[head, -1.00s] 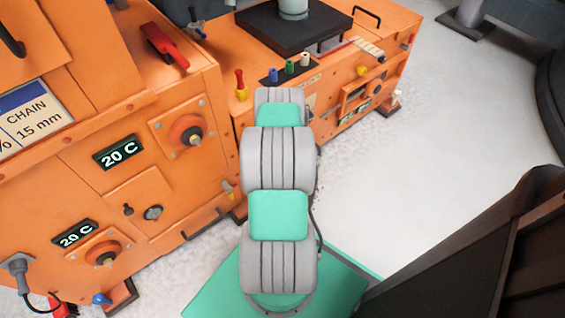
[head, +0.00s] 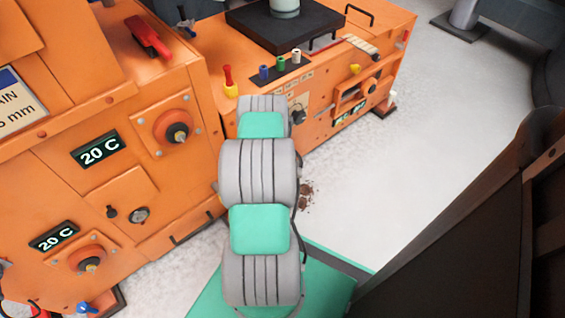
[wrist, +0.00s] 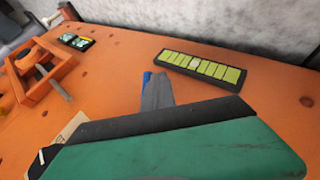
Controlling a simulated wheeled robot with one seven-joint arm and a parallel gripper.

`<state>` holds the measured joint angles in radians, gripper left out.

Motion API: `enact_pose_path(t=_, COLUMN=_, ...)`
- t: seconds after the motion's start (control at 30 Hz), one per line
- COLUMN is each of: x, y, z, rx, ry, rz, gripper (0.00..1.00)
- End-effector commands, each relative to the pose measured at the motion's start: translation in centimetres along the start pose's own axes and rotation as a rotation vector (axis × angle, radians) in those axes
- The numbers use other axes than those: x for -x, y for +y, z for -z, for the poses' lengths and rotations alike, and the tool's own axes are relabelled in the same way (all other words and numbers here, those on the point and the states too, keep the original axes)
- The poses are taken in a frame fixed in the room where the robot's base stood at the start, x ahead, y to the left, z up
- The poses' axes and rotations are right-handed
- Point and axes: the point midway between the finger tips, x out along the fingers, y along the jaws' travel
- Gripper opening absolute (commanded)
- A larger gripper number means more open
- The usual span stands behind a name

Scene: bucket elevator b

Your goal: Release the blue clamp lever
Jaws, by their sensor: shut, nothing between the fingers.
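My gripper is hidden behind my arm in the head view. In the wrist view its narrow grey fingers (wrist: 157,92) show closed together beyond my green and black hand, with nothing seen between them. A small blue piece (wrist: 147,77) shows just left of the fingertips, mostly hidden; I cannot tell whether it is the clamp lever or whether they touch. In the head view a small blue lever-like part (head: 87,308) sits low on the left orange cabinet. A blue knob (head: 263,72) stands in a row on the lower orange machine.
The wrist view shows an orange panel with a yellow segmented strip (wrist: 205,68), a raised orange frame (wrist: 42,72) and a small display (wrist: 75,41). In the head view a red lever (head: 148,38) is on the left cabinet. A dark structure (head: 470,230) stands right; pale floor is open between.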

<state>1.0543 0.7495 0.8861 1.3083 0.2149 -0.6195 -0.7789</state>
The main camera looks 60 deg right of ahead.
Motion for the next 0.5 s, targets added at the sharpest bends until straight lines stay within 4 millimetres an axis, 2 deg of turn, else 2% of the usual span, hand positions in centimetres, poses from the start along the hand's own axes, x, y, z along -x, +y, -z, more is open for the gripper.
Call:
enact_pose_path(t=0.2, x=-0.40, y=0.86, z=-0.14, rx=-0.001, ry=0.001, rz=-0.002, gripper=0.00)
enact_pose_path(t=0.5, x=-0.40, y=0.99, z=-0.03, rx=0.001, ry=0.003, rz=-0.002, gripper=0.00)
